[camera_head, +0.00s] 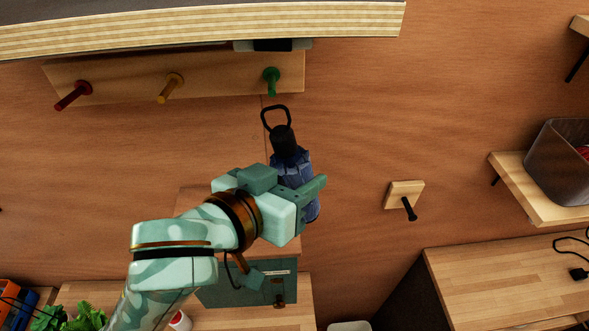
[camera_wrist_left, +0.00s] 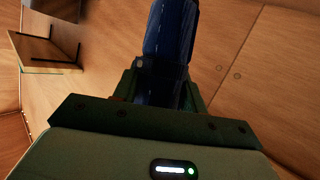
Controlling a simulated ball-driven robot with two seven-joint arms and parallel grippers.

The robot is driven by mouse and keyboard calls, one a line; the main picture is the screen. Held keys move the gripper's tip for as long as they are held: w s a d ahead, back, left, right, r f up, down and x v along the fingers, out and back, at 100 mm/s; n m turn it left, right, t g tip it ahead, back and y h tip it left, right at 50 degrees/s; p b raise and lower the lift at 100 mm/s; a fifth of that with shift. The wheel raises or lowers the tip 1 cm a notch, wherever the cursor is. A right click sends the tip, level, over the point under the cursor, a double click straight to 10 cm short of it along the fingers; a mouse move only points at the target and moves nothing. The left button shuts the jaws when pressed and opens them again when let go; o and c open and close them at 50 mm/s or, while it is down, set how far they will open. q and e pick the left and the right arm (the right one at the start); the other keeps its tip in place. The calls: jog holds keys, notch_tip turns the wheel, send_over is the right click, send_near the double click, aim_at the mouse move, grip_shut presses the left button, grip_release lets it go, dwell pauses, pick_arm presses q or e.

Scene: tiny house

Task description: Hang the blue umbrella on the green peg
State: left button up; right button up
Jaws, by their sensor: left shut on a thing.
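The blue umbrella (camera_head: 291,164) is folded, with a black handle end and a black loop on top. My left gripper (camera_head: 307,190) is shut on its blue body and holds it roughly upright, leaning a little. In the left wrist view the blue umbrella (camera_wrist_left: 171,40) rises between the fingers of my left gripper (camera_wrist_left: 160,85). The green peg (camera_head: 271,80) sticks out of the wooden rack at its right end. The loop is just below the green peg in the head view, apart from it in the picture. My right gripper is not in view.
The wooden rack (camera_head: 130,82) also carries a red peg (camera_head: 74,95) and a yellow peg (camera_head: 170,87). A shelf (camera_head: 200,30) juts out above it. A single black peg on a wooden block (camera_head: 402,192) is to the right. A teal box (camera_head: 245,290) stands below.

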pick_arm(q)
jog(key=shift+w+r, duration=0.1)
jog(key=shift+w, duration=0.4)
jog(key=w+f, duration=0.1)
jog(key=w, duration=0.8)
jog(key=shift+f, duration=0.3)
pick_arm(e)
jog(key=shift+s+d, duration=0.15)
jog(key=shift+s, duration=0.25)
pick_arm(q)
jog(key=o, duration=1.3)
jog(key=shift+s, duration=0.1)
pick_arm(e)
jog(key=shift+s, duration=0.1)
